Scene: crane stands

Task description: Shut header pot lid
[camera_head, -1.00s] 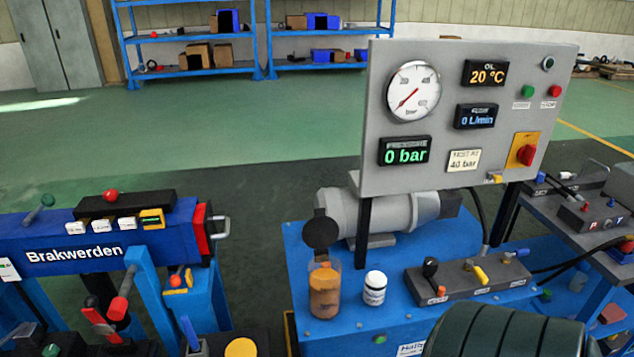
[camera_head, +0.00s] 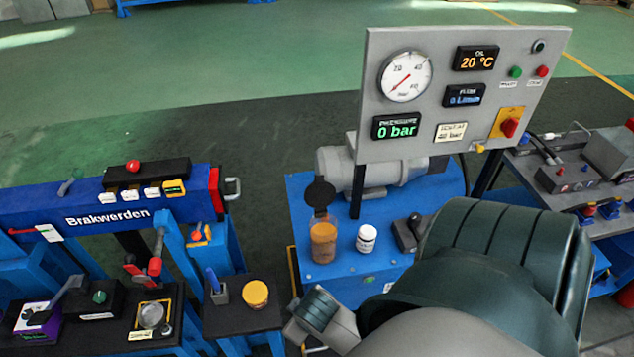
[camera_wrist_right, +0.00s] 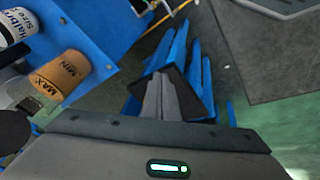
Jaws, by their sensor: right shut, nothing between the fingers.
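The header pot (camera_head: 324,240) is a clear pot with orange-brown oil on the blue power unit. Its black round lid (camera_head: 320,193) stands open, tilted up at the back of the rim. In the right wrist view the pot (camera_wrist_right: 62,74) shows its MIN and MAX marks, and the dark lid (camera_wrist_right: 13,130) is at the left edge. My right gripper (camera_wrist_right: 159,80) is shut and empty, apart from the pot and lid. In the head view my right arm reaches in front of the unit; its fingertips are hard to make out there. My left gripper is not in view.
A white bottle (camera_head: 366,238) stands close right of the pot. The gauge panel (camera_head: 455,95) rises behind. A small dark-topped stand (camera_head: 238,318) with a yellow-lidded jar (camera_head: 255,294) is at the front left. The blue Brakwerden bench (camera_head: 90,220) is farther left.

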